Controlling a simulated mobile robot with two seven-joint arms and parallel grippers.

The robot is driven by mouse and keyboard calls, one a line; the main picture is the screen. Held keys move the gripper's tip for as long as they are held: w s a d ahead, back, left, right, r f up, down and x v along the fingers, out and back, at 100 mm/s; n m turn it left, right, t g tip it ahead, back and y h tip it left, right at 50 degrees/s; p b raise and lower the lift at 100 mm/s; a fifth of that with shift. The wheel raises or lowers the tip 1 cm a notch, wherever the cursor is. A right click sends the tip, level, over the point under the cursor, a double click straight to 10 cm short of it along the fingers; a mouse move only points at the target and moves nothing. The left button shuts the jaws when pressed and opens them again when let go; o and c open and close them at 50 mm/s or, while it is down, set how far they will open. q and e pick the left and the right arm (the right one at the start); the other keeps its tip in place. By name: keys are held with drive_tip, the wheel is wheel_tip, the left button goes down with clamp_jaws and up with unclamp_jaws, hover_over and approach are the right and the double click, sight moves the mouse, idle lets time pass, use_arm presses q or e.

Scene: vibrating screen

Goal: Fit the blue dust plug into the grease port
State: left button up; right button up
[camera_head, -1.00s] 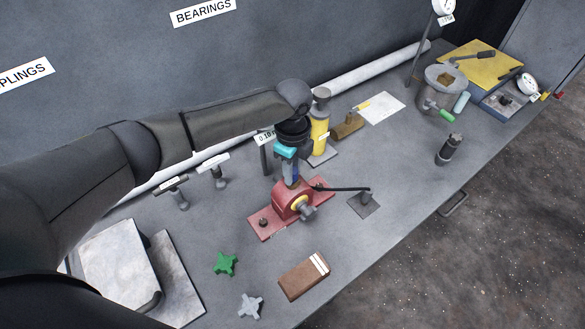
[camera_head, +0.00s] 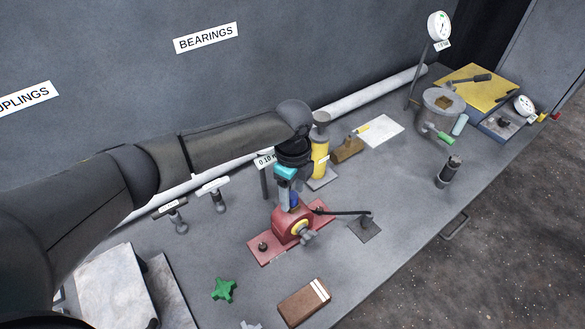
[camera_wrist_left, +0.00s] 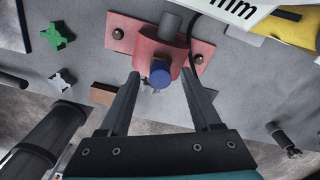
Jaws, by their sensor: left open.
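The blue dust plug (camera_wrist_left: 160,75) stands on top of the red bearing housing (camera_wrist_left: 147,45) in the left wrist view. In the head view the plug (camera_head: 294,199) is a small blue patch above the housing (camera_head: 287,229). The grease port is hidden beneath the plug; how deep the plug sits I cannot tell. My left gripper (camera_wrist_left: 162,76) is open, with its fingers either side of the plug and a visible gap to each. In the head view my left gripper (camera_head: 293,199) points down over the housing. My right gripper is not in view.
A grey stand with a thin black rod (camera_head: 365,227) is right of the housing. A yellow cylinder (camera_head: 320,158) stands close behind the gripper. A green star knob (camera_head: 223,290) and a brown block (camera_head: 303,302) lie in front. The bench toward the right front is mostly clear.

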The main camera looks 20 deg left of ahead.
sight(293, 196)
use_arm(q)
wheel_tip(293, 196, up, 14)
drive_tip(key=shift+f, duration=0.15)
idle(0.6)
